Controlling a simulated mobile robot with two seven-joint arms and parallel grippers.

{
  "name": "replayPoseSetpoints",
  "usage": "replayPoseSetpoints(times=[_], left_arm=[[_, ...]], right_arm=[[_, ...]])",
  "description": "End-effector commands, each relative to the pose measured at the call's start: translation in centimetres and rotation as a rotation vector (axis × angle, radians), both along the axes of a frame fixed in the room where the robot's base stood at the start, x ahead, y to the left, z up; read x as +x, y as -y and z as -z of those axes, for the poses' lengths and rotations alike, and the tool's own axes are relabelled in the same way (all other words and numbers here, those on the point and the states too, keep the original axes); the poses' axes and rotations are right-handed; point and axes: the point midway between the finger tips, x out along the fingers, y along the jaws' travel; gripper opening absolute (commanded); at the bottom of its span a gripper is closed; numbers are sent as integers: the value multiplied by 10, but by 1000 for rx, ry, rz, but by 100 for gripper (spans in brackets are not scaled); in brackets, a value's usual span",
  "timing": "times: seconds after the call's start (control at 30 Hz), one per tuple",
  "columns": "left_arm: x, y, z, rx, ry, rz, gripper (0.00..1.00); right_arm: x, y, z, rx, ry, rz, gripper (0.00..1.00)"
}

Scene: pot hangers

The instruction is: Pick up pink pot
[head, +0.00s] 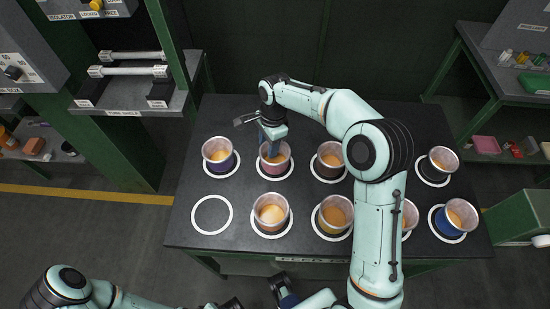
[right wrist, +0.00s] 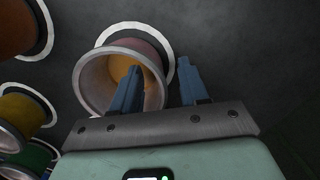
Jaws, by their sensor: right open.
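The pink pot (head: 283,168) stands upright in a white ring on the dark table, with orange contents. In the right wrist view the pink pot (right wrist: 90,90) shows its open mouth and pale rim. My right gripper (head: 271,150) is at this pot, reaching down from above. In the right wrist view my right gripper (right wrist: 160,88) is open: one blue finger is over the pot's mouth, the other just outside its right side, with the pot's wall between them. I cannot tell whether they touch it. My left arm shows at the bottom left; its fingers are not clear.
A purple-blue pot (head: 219,165) stands left of the pink one, a brown pot (head: 329,174) right. More pots fill the near row, including a blue one (head: 447,224). An empty white ring (head: 197,222) is at the near left. A green-framed shelf (head: 128,104) borders the left.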

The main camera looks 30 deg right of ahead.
Motion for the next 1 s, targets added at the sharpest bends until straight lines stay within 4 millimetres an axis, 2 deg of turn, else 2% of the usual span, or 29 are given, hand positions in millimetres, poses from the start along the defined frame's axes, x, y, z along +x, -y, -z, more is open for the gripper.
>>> replayPoseSetpoints(times=[0.1,0.3,0.43,0.47,0.83,1.0], left_arm=[[0,0,1,0,0,0,43],[0,0,1,0,0,0,43],[0,0,1,0,0,0,43],[0,0,1,0,0,0,43],[0,0,0,0,0,0,43],[0,0,-1,0,0,0,43]], right_arm=[[0,-1,6,0,1,0,44],[0,-1,6,0,1,0,44],[0,-1,6,0,1,0,2],[0,-1,6,0,1,0,0],[0,0,5,-1,2,0,0],[1,0,-7,-1,4,0,0]])
